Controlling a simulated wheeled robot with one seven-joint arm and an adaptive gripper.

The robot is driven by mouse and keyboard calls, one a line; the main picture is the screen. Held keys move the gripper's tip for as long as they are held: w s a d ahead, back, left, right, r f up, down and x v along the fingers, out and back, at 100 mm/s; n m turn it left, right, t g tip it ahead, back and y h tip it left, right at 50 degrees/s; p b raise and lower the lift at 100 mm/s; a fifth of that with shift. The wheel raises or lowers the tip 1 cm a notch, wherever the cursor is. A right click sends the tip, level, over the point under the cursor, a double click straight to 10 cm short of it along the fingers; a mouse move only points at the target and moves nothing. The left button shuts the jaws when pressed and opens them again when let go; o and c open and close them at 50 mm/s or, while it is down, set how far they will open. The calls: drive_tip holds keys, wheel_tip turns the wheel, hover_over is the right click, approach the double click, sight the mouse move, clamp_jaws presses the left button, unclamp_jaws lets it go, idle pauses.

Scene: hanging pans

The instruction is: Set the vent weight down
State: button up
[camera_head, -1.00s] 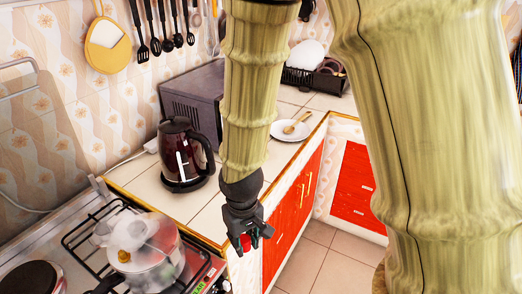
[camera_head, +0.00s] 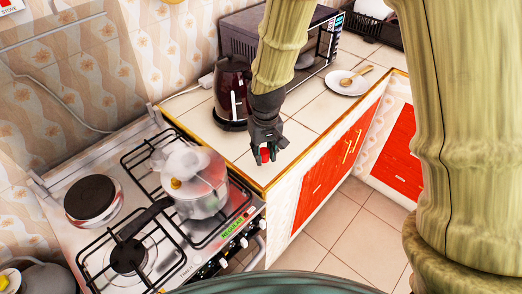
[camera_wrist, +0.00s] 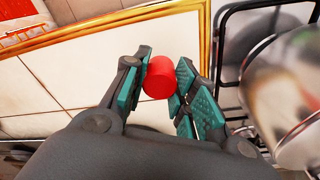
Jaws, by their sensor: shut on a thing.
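My gripper (camera_head: 267,150) is shut on a small red cylinder, the vent weight (camera_head: 265,155), above the front edge of the tiled counter, right of the stove. In the wrist view the vent weight (camera_wrist: 159,85) sits between the two teal-padded fingers near their tips, with white tile and the gold edge behind it.
The stove (camera_head: 150,225) has black grates and a solid hotplate (camera_head: 91,199) at left. A dark kettle (camera_head: 231,90) stands just behind my gripper, with a microwave (camera_head: 290,45) beyond. A plate with a spoon (camera_head: 348,82) lies further right. Tile between gripper and plate is clear.

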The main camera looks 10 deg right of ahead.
drive_tip(key=shift+w+a+f, duration=0.1)
drive_tip(key=shift+w+a, duration=0.05)
drive_tip(key=shift+w, duration=0.5)
drive_tip(key=shift+w+a, duration=0.1)
drive_tip(key=shift+w, duration=0.5)
drive_tip(key=shift+f+p, duration=0.8)
drive_tip(key=shift+f, duration=1)
drive_tip(key=shift+f, duration=0.15)
drive_tip(key=o, duration=1.1)
drive_tip(key=shift+c, duration=0.2)
drive_tip(key=shift+s+r+b, duration=0.2)
drive_tip(key=shift+r+b, duration=0.1)
drive_tip(key=shift+r, duration=1.75)
drive_tip(key=shift+s+r+b, duration=0.15)
drive_tip(key=shift+r+b, duration=0.2)
drive_tip(key=shift+r, duration=1.7)
drive_tip(key=shift+s+r+b, duration=0.2)
drive_tip(key=shift+r+b, duration=0.1)
drive_tip(key=shift+r, duration=1.75)
